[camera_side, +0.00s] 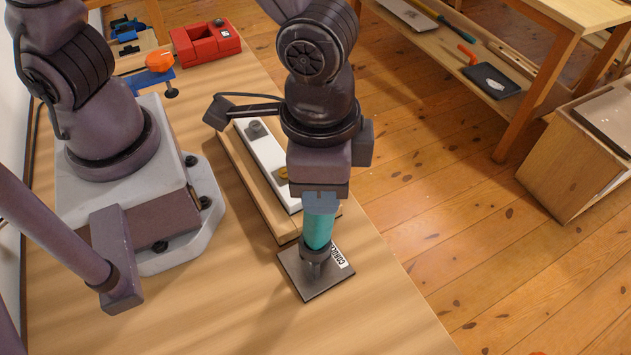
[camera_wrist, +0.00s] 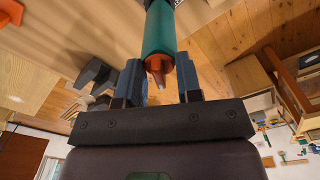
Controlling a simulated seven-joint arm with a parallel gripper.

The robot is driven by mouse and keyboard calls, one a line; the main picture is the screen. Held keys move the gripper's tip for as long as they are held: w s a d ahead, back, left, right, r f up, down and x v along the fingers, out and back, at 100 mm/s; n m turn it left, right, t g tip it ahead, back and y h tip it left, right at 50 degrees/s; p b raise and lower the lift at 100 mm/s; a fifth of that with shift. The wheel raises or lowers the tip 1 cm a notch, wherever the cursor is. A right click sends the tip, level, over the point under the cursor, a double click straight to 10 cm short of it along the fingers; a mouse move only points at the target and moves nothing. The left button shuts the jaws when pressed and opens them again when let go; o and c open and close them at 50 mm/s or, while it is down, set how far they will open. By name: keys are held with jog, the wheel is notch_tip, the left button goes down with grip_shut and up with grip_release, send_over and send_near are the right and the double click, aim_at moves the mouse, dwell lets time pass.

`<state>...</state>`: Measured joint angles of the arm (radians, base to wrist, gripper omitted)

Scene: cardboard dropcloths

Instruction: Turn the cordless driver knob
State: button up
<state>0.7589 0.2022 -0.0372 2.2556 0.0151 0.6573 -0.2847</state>
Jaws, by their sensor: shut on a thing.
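My gripper (camera_side: 320,206) points down and is shut on the upper end of a teal cylindrical tool (camera_side: 319,230), held upright. In the wrist view the tool (camera_wrist: 158,30) runs between my blue-grey fingers (camera_wrist: 160,80), with an orange end and a small pointed tip facing my wrist. The tool's dark lower end (camera_side: 313,262) is down at a dark square plate (camera_side: 309,289). A white label (camera_side: 342,257), partly covered, reads roughly "CORDL". I cannot separate a knob from the tool's dark end; it may be hidden there.
A wooden board (camera_side: 234,165) with a white panel (camera_side: 266,158), a grey knob (camera_side: 256,129) and a yellow part lies just behind the plate. A red block (camera_side: 193,50) and an orange knob (camera_side: 160,60) on a blue base stand far back. The table's right edge is near the plate.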

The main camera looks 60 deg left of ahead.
jog(key=shift+s+a+f, duration=0.2)
jog(key=shift+s+f, duration=0.2)
jog(key=shift+f, duration=0.1)
jog(key=n, duration=0.6)
jog(key=shift+a, duration=0.25)
jog(key=o, duration=0.5)
jog(key=shift+n, duration=0.5)
jog(key=shift+c, duration=0.2)
jog(key=shift+w, duration=0.1)
jog(key=shift+w+r, duration=0.1)
jog(key=shift+r, duration=3)
